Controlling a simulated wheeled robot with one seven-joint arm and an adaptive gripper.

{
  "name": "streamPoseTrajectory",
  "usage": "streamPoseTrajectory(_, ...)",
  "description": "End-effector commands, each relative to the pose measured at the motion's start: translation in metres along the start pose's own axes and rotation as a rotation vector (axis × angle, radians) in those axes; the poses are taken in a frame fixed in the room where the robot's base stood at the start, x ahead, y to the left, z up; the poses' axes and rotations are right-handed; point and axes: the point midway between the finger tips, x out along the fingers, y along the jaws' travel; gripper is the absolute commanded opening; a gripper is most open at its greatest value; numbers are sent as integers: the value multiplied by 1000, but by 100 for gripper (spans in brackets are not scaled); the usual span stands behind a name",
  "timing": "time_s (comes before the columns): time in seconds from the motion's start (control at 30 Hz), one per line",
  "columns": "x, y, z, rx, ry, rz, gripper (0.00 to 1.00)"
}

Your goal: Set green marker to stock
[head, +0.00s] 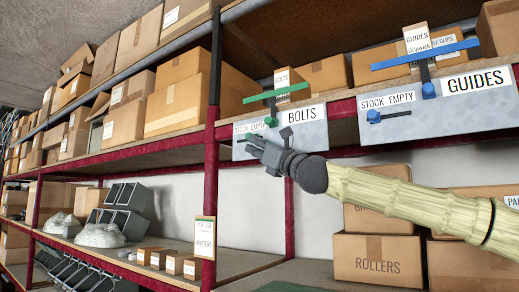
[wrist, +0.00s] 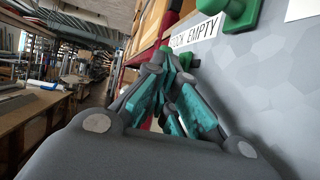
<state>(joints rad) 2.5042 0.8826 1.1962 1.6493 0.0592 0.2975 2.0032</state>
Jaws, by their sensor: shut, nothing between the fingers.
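The grey bolts plate (head: 310,141) carries a "STOCK EMPTY" label (head: 246,127), which also shows in the wrist view (wrist: 197,33). In the wrist view, a small green knob (wrist: 188,58), seemingly the green marker, sits below this label, partly hidden behind my fingers. In the head view my gripper (head: 252,145) covers that spot. My gripper also shows in the wrist view (wrist: 165,58), shut and empty, its tips close to the small knob. I cannot tell whether they touch. A larger green knob (head: 270,121) sits at the label's right end, under a green bar (head: 276,92).
To the right, the guides plate (head: 440,122) has its own blue knob (head: 374,116) and blue bar (head: 425,54). Cartons (head: 180,98) fill the shelves. A red upright (head: 210,190) stands left of the bolts plate.

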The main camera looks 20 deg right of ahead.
Motion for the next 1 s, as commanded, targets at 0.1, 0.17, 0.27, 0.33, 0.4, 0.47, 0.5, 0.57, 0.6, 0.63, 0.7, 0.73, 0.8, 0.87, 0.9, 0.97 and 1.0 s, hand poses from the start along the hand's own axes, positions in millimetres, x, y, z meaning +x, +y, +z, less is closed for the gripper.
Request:
streamPoseTrajectory(0.1, 14, 4, -14, 1, 1, 0, 0)
streamPoseTrajectory(0.17, 22, 6, -18, 1, 2, 1, 0)
streamPoseTrajectory(0.27, 33, 8, -21, 1, 1, 1, 0)
streamPoseTrajectory(0.33, 39, 10, -24, 1, 2, 1, 0)
streamPoseTrajectory(0.4, 43, 10, -25, 1, 1, 0, 0)
streamPoseTrajectory(0.47, 45, 10, -24, 1, 0, 0, 0)
streamPoseTrajectory(0.5, 45, 10, -24, 1, 0, 1, 0)
streamPoseTrajectory(0.57, 46, 11, -24, 1, 0, 1, 0)
streamPoseTrajectory(0.6, 46, 11, -23, 1, 0, 1, 0)
streamPoseTrajectory(0.63, 46, 11, -23, 1, 0, 1, 0)
streamPoseTrajectory(0.7, 46, 10, -23, 1, 0, 1, 0)
streamPoseTrajectory(0.73, 46, 10, -23, 1, -1, 1, 0)
streamPoseTrajectory(0.8, 46, 10, -23, 1, -1, 0, 0)
streamPoseTrajectory(0.87, 45, 10, -23, 1, -1, 0, 0)
streamPoseTrajectory(0.9, 44, 10, -23, 1, -1, 0, 0)
streamPoseTrajectory(0.97, 42, 10, -24, 1, -1, 1, 0)
streamPoseTrajectory(1.0, 40, 10, -26, 2, -1, 1, 0)
